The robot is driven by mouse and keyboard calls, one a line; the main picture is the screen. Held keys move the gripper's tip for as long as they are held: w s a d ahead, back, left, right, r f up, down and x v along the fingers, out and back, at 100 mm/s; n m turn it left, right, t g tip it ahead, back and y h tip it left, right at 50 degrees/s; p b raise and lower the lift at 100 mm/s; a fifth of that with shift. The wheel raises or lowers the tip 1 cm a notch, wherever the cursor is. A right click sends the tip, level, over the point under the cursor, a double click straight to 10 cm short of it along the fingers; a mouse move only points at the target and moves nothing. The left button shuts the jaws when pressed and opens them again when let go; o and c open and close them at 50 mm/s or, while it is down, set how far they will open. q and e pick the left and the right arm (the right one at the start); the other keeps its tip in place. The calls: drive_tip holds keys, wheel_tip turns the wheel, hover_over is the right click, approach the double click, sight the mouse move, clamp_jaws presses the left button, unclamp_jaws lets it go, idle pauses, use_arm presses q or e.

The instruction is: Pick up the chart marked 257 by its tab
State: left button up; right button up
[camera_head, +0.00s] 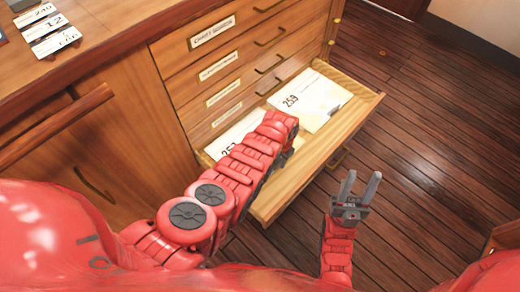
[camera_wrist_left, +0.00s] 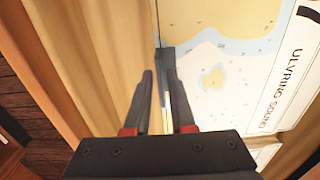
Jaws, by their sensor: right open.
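The chart marked 257 (camera_head: 229,146) lies in the open drawer, partly covered by my left arm. The chart marked 259 (camera_head: 312,100) lies beyond it. My left gripper is mostly hidden behind its arm in the head view, low over the drawer. My right gripper (camera_head: 361,178) is open and empty, right of the drawer.
The open drawer's front wall (camera_head: 330,140) runs close beside my left fingers. Closed labelled drawers (camera_head: 225,65) stand above. Cards (camera_head: 55,42) lie on the cabinet top at left. The wooden floor (camera_head: 430,120) at right is clear.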

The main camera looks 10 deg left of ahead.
use_arm(q)
clamp_jaws()
idle(1.1)
